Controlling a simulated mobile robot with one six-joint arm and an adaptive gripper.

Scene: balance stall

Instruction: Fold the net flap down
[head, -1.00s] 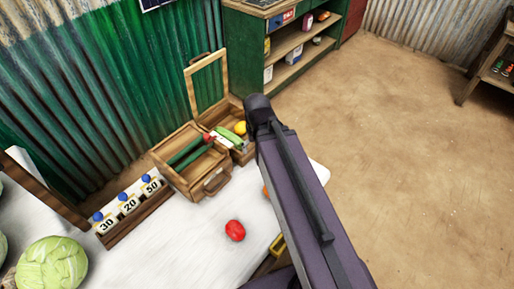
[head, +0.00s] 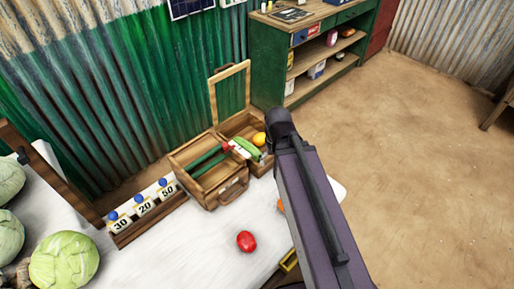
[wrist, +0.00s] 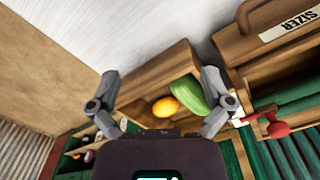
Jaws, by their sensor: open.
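The net flap (head: 213,103) is a wooden frame standing upright at the back of an open wooden box (head: 262,169) in the head view; any netting in it is too fine to see. The box holds a yellow fruit (head: 259,139) and a long green vegetable (head: 245,147). In the wrist view my gripper (wrist: 162,82) is open and empty, its fingers spread in front of the box (wrist: 182,57), with the yellow fruit (wrist: 165,107) and green vegetable (wrist: 188,95) between them. I cannot make out the flap there. My arm hides the gripper in the head view.
A wooden sizer box (head: 208,159) with a red knob (wrist: 277,129) stands beside the open box. A red tomato (head: 246,241), number blocks (head: 144,207) and cabbages (head: 64,259) are on the white table (head: 190,255). A green shelf (head: 270,65) stands behind.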

